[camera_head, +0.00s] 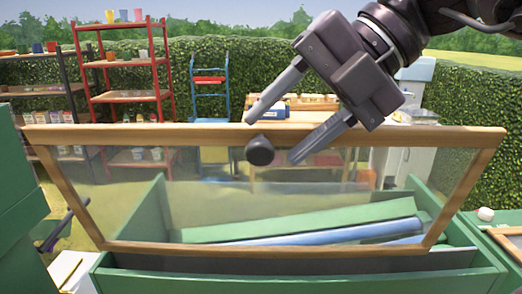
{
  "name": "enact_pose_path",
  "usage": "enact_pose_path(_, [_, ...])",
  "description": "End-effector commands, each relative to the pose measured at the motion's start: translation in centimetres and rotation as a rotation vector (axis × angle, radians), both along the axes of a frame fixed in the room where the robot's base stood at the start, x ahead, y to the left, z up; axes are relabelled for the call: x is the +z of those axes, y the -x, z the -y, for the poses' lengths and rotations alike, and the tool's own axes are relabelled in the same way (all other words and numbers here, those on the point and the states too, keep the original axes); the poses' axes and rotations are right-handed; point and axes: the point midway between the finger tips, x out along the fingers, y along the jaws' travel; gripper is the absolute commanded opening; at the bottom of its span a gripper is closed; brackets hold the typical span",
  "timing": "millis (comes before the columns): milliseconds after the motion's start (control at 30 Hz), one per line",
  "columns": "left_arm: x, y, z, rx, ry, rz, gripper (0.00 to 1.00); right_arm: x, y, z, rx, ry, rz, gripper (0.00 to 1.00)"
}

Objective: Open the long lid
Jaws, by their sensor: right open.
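The long lid (268,249) is a clear panel in a wooden frame with a dark round knob (260,151) near the middle of its upper part. It stands tilted up over a long green box (190,284), with its lower edge by the box. My right gripper (270,138) comes in from the upper right. It is open, with one finger on each side of the knob in the picture; I cannot tell whether they touch it. My left gripper is not in view.
Green boards and a blue roll (330,235) show through the panel, inside the box. A green cabinet (22,205) stands at the left. Another wood-framed box with a white knob (486,214) is at the right.

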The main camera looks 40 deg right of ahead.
Motion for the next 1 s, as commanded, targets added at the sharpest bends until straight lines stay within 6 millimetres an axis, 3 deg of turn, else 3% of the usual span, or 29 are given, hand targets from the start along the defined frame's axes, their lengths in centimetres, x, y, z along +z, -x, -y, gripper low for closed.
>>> enact_pose_path(133, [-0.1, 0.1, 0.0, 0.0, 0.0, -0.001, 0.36, 1.0, 0.7, 0.8, -0.001, 0.0, -0.001, 0.5])
enact_pose_path(500, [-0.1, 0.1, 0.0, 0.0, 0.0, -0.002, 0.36, 1.3, 0.9, 1.0, 0.001, 0.0, -0.001, 0.5])
enact_pose_path(1000, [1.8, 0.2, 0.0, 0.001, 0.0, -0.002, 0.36, 3.7, 2.7, 2.3, -0.001, 0.0, 0.0, 0.5])
